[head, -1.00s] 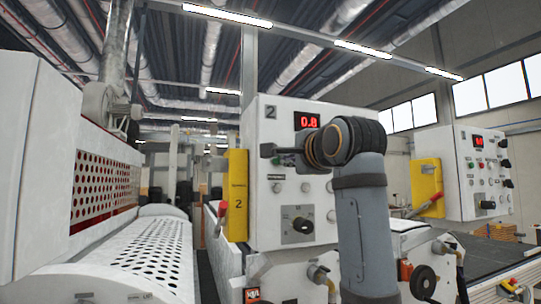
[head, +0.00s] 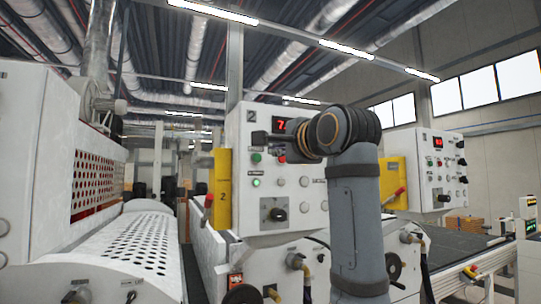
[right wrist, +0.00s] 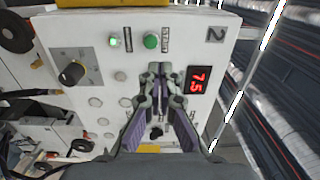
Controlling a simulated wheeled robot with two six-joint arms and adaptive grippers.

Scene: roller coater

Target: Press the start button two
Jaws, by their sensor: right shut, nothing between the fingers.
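Start button two is the green button (head: 256,158) on the white control panel marked 2 (head: 232,135), below its red display. It also shows in the right wrist view (right wrist: 150,41), and a lit green lamp (right wrist: 113,42) is beside it. The lit lamp shows in the head view below the button (head: 256,182). My right gripper (head: 257,137) is in front of the panel, just above the green button in the picture. In the right wrist view its fingertips (right wrist: 160,72) are together and empty, apart from the button in the picture. My left gripper is not in view.
A red button (head: 281,158) sits beside the green one, partly near my wrist. A perforated machine cover (head: 130,235) stands at left, and a second control panel (head: 440,165) at right.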

